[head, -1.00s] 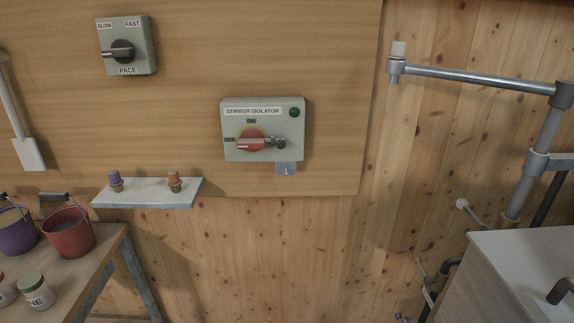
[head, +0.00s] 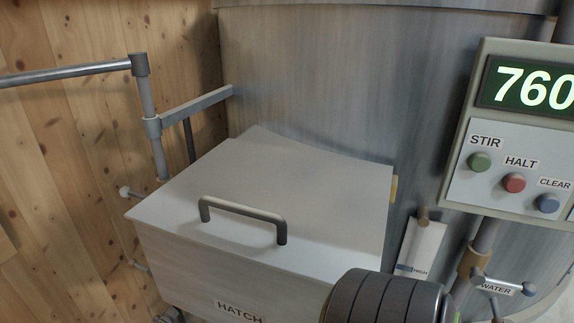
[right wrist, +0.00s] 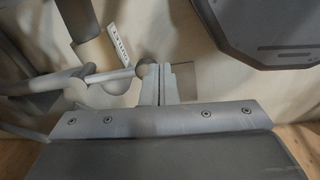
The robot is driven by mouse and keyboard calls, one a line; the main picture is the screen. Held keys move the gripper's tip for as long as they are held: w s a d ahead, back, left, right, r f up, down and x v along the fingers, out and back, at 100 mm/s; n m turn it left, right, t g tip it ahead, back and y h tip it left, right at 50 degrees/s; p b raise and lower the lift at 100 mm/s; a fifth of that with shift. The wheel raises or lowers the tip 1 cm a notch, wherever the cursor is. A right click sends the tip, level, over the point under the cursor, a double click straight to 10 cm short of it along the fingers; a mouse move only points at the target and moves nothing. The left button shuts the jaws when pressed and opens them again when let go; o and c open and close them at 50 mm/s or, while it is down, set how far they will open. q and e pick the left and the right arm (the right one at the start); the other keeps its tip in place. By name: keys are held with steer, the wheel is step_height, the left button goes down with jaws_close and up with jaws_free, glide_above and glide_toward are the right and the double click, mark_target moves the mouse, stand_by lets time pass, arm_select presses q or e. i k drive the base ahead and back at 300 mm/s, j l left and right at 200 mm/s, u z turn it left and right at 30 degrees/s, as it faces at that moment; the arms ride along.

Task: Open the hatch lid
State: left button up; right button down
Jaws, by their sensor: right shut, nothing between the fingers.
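The hatch lid (head: 300,185) is a pale grey panel lying closed on the hatch box (head: 190,255), labelled HATCH. A dark bar handle (head: 240,217) stands up from the lid near its front edge. My right gripper (right wrist: 160,72) shows only in the right wrist view. Its fingers are shut together with nothing between them. A pale rod with a round ball end (right wrist: 145,68) is close by the fingertips; I cannot tell whether they touch. My left gripper is not in view.
A control panel (head: 465,135) with a lit 760 display and STIR, HALT and CLEAR buttons is at the right. A WATER valve (head: 505,287) is below it. A metal rail (head: 70,73) crosses the wood wall at left. The large grey drum (head: 330,90) stands behind the hatch.

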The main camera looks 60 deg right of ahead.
mark_target(315, 217)
steer(key=k+j+z, duration=0.1)
steer(key=z, duration=1.7)
